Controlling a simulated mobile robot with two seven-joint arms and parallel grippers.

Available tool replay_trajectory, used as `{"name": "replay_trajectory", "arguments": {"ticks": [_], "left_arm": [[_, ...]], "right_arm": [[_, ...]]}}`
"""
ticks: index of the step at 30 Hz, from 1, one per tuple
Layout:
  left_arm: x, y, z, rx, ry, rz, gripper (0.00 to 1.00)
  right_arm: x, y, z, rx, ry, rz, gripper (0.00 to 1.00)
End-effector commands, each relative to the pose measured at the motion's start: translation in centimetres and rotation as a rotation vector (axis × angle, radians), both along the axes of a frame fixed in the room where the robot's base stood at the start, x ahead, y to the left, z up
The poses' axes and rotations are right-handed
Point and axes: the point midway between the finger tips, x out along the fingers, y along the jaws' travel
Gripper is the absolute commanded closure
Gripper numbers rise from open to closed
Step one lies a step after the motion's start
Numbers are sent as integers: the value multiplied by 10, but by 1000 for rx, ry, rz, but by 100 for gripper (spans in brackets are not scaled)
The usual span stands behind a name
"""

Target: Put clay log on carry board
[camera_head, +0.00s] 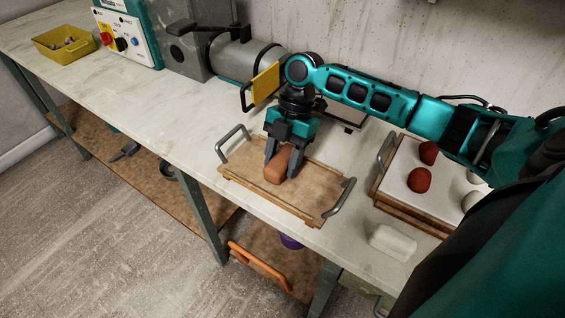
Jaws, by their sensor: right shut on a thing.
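The clay log (276,169) is a short reddish-brown piece. My right gripper (280,166) points down and is shut on it, one dark finger on each side. The log is over the left-middle part of the carry board (305,205), a wooden board with a grey metal handle at each end. The log looks low, at or close to the board's surface; I cannot tell whether it touches. My left gripper is not in view.
A second board (378,202) with red and white clay balls stands to the right. A white block (393,242) lies near the front edge. A grey machine with a yellow plate (265,83) is behind. A yellow bin (65,43) is at far left. The left worktop is mostly clear.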

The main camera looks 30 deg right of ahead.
Motion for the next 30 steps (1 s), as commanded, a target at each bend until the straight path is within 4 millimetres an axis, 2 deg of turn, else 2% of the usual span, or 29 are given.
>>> {"name": "replay_trajectory", "arguments": {"ticks": [3,13,14,21,30], "left_arm": [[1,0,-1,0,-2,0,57],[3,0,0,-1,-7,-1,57],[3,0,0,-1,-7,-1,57],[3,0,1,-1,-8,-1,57],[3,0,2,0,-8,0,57]], "right_arm": [[0,0,-12,1,0,0,93],[0,0,-14,1,-1,1,93],[0,0,-14,-1,0,0,48],[0,0,-14,0,0,0,25],[0,0,-10,-1,-1,0,25]]}}
